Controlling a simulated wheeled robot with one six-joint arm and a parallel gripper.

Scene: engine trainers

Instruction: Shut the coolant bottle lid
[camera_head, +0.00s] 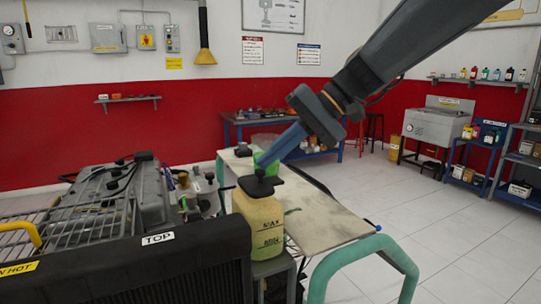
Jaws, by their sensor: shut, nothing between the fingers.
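The coolant bottle (260,222) is a yellowish translucent tank with dark level markings on its front. It stands upright on a small support beside the engine. Its dark lid (261,184) lies across the top of the bottle and looks roughly level; I cannot tell whether it is fully seated. My gripper (264,168) is shut and empty, with its blue fingers slanting down from the upper right. The fingertips are right at the top of the lid and look to be touching it.
The engine (110,195) and black radiator labelled TOP (165,265) stand left of the bottle. A grey board (325,215) lies behind and right, with a green tube frame (365,250) in front. Open floor (440,225) lies to the right.

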